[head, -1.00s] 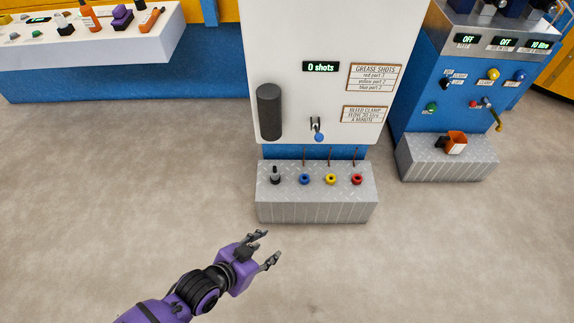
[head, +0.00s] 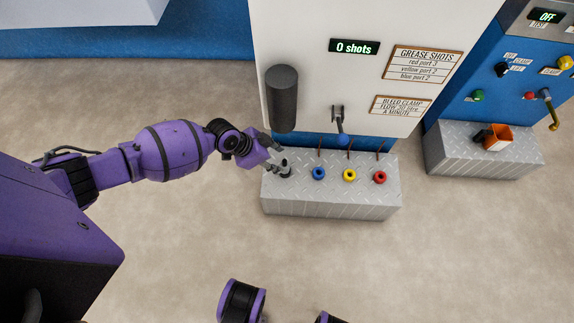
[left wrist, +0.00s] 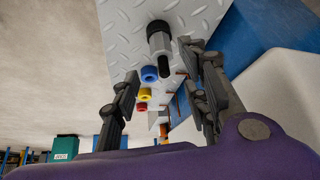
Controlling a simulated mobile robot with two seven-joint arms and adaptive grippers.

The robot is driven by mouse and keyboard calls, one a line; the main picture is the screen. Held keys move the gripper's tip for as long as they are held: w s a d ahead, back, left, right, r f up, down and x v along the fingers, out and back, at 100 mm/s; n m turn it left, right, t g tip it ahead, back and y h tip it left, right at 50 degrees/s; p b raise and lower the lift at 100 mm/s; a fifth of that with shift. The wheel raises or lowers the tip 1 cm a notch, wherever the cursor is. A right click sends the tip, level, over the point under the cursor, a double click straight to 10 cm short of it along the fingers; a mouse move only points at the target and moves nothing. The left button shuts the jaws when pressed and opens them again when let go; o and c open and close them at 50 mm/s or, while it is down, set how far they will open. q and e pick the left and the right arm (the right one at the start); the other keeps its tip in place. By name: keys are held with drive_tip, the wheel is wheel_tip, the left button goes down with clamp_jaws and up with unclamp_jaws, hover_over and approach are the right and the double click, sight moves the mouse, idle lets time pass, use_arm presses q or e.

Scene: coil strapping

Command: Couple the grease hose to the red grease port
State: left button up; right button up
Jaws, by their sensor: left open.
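The grease hose end (head: 285,171), a dark upright nozzle with a grey collar, stands at the left of the grey tread-plate step. My left gripper (head: 274,157) is open beside it, its fingers close to the nozzle; contact cannot be told. In the left wrist view the nozzle (left wrist: 159,40) shows beyond the open fingers (left wrist: 160,66). The red grease port (head: 380,177) is a ring at the right of the row, and it also shows in the left wrist view (left wrist: 141,107). My right gripper is not in view.
Between nozzle and red port sit the blue port (head: 319,174) and yellow port (head: 349,175). Another step (head: 470,165) stands right. The floor in front is clear.

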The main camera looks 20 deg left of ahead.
sight(283, 166)
use_arm(q)
drive_tip(key=b+x, duration=0.1)
drive_tip(key=x, duration=0.2)
drive_tip(key=b+x, duration=0.1)
drive_tip(key=x, duration=0.2)
drive_tip(key=shift+s+a+f, duration=0.1)
drive_tip(key=shift+s+f, duration=0.05)
drive_tip(key=shift+s, duration=0.05)
drive_tip(key=shift+w+f, duration=0.2)
drive_tip(key=shift+f, duration=0.05)
clamp_jaws()
